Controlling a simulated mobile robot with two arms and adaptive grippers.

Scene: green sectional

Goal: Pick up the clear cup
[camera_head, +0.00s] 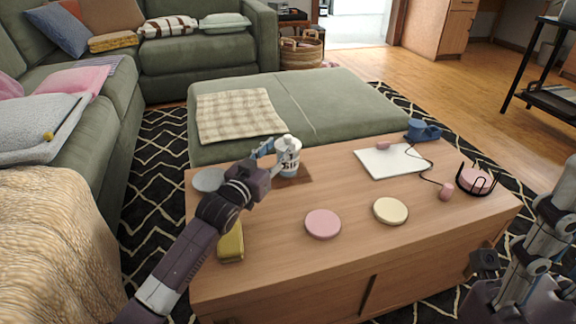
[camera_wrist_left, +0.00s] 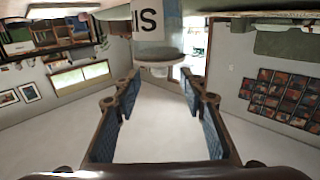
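No plainly see-through cup shows. The cup-like thing nearest my left gripper is a whitish, bottle-shaped container (camera_head: 288,158) with a white top and dark lettering, upright on the wooden coffee table (camera_head: 290,255). In the left wrist view its lettered label (camera_wrist_left: 156,20) shows upside down at the top edge. My left gripper (camera_head: 268,157) is just left of the container; in the left wrist view its fingers (camera_wrist_left: 160,82) are spread with nothing between them. I cannot tell whether they touch it. My right arm is at the lower right; its gripper's state is unclear.
A green ottoman (camera_head: 330,105) borders the far side.

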